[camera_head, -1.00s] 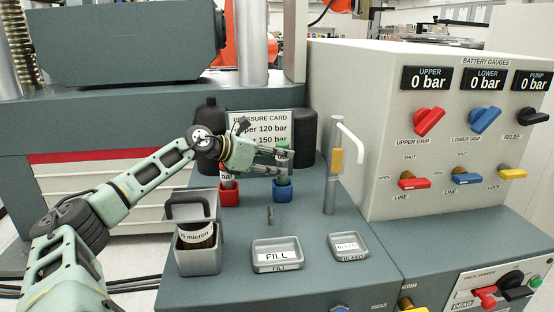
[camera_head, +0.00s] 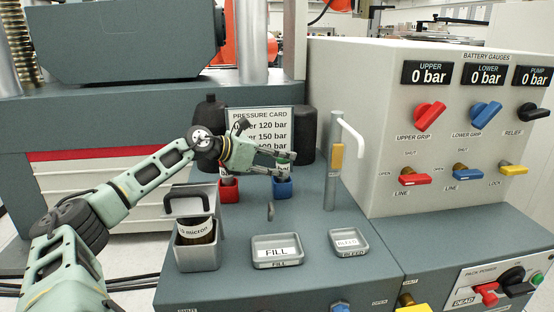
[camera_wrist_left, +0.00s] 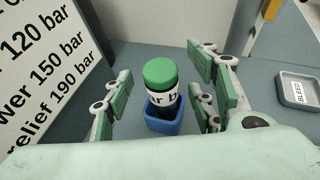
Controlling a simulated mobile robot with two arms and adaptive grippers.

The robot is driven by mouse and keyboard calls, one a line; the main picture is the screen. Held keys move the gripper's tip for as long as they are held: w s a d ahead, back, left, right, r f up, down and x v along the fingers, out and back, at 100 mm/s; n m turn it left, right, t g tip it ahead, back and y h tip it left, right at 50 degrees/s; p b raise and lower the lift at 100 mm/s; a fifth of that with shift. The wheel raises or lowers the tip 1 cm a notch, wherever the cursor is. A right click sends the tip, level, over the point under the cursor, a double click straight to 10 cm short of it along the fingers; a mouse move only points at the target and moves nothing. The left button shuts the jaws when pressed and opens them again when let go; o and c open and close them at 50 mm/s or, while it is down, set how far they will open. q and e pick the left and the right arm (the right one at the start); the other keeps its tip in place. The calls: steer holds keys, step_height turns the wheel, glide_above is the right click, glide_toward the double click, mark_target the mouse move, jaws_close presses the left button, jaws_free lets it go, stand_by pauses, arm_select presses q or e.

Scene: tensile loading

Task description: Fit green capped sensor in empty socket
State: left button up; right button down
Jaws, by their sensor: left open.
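The green capped sensor (camera_wrist_left: 161,85) has a white label and a dark lower body. In the left wrist view it stands upright in the blue socket (camera_wrist_left: 165,122). The blue socket also shows in the head view (camera_head: 282,188), where the sensor is hidden behind the fingers. My left gripper (camera_head: 288,163) is open, with its fingers apart on either side of the sensor in the wrist view (camera_wrist_left: 163,92). The red socket (camera_head: 229,189) is left of the blue one, its opening mostly hidden by my gripper. My right gripper is not in view.
A pressure card (camera_head: 262,122) stands behind the sockets. A metal post with a white handle (camera_head: 333,165) is to the right. FILL (camera_head: 277,262) and BLEED (camera_head: 349,252) trays and a grey box with a canister (camera_head: 197,258) are in front.

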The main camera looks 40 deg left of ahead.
arm_select(q)
steer(key=shift+s+f, duration=0.1)
steer(key=shift+f, duration=0.2)
steer(key=shift+s+a, duration=0.3)
steer(key=shift+s, duration=0.35)
steer(key=shift+s+d+r, duration=0.15)
steer(key=shift+s+r, duration=0.5)
steer(key=shift+r, duration=0.05)
steer(key=shift+s+a+r, duration=0.3)
steer(key=shift+s+a, duration=0.2)
steer(key=shift+s, duration=0.25)
steer(key=v, duration=0.7)
steer(key=shift+r, duration=0.25)
steer(key=shift+r, duration=0.1)
